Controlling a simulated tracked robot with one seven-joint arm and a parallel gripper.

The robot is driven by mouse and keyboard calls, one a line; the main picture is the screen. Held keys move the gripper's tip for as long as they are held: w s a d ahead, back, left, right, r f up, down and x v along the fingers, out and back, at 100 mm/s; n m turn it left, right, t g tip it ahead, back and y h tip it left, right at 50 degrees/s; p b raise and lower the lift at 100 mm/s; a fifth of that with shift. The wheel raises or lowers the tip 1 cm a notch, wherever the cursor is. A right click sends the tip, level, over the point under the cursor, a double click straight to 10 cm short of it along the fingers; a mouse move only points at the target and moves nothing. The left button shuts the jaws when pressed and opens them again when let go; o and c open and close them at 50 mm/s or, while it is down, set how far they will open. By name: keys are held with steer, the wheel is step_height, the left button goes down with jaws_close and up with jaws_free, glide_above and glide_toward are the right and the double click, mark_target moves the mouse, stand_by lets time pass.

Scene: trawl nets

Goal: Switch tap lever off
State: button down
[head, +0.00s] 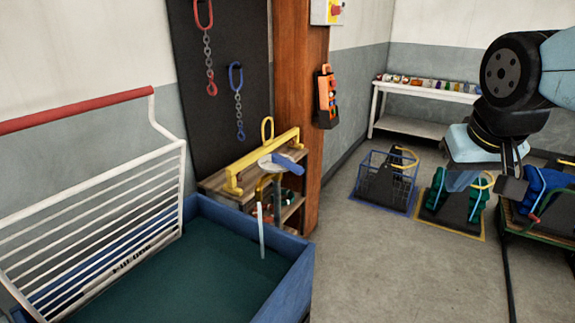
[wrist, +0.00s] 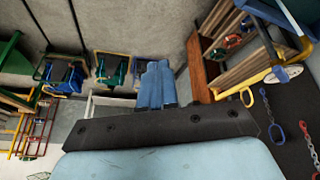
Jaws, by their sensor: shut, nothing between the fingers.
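The tap (head: 270,166) stands over the back right corner of the blue trough (head: 302,268). It has a pale grey body and a blue lever (head: 287,164) slanting down to the right. A thin pale stream (head: 261,230) runs down beneath it into the dark green trough. In the wrist view, part of the tap (wrist: 285,75) shows at the right. My gripper (head: 460,181) hangs at the upper right in the head view, well apart from the tap. Its blue fingers (wrist: 156,84) are together and empty in the wrist view.
A yellow lifting bar (head: 262,160) lies on the wooden shelf behind the tap. A wooden post (head: 298,80) carries an orange remote (head: 326,97). A white grille (head: 95,205) stands over the trough's left side. Crates stand on the right; the floor between is clear.

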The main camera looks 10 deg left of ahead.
steer(key=w+a+n, duration=0.2)
steer(key=w+a, duration=0.3)
steer(key=a, duration=0.2)
steer(key=n+t, duration=0.2)
steer(key=n, duration=0.3)
glide_toward(283, 166)
steer(key=s+a+r, duration=0.2)
steer(key=s, duration=0.5)
steer(key=shift+w+d+f, duration=0.5)
steer(key=shift+w+f, duration=0.8)
steer(key=shift+w, duration=0.15)
steer(key=shift+w+d+f, duration=0.5)
steer(key=shift+w+f, duration=0.75)
steer(key=shift+w, duration=0.15)
steer(key=shift+w+d+f, duration=0.5)
steer(key=shift+w+f, duration=0.8)
steer(key=shift+w, duration=0.15)
